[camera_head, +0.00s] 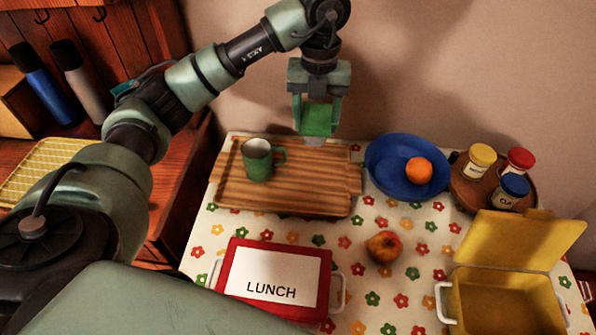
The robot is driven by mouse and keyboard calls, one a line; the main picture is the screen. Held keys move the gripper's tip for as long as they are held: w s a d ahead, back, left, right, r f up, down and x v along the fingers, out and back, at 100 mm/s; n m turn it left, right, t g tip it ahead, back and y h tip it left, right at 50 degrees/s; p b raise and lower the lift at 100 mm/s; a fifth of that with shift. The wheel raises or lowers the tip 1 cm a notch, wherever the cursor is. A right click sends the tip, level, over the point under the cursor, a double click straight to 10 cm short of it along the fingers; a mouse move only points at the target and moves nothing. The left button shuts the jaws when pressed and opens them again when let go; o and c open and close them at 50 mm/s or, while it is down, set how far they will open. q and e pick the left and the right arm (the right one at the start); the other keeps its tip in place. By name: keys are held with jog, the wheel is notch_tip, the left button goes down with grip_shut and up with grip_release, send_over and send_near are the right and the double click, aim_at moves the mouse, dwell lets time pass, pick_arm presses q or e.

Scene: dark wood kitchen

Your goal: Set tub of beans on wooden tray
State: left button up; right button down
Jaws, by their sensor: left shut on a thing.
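The wooden tray (310,195) lies at the back left of the table, with a green mug (257,160) on its left part. My left gripper (318,122) points down above the tray's back edge, right of the mug. It is shut on a green thing with a greyish lower end, which I take to be the tub of beans (317,118). No label shows on it, and the fingers cover its sides. The held thing looks raised above the tray, though the exact gap cannot be told. My right gripper is not in view.
A blue bowl (385,182) with an orange (418,170) stands right of the tray. Several jars stand on a round wooden board (468,195). In front are a red lunch box (238,262), a reddish fruit (384,247) and an open yellow box (500,300). The tray's middle and right are bare.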

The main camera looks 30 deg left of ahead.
pick_arm(q)
notch_tip(320, 180, down, 18)
jog(key=shift+f, duration=0.25)
jog(key=shift+f, duration=0.1)
jog(key=o, duration=1.5)
notch_tip(320, 180, up, 12)
jog(key=b, duration=0.1)
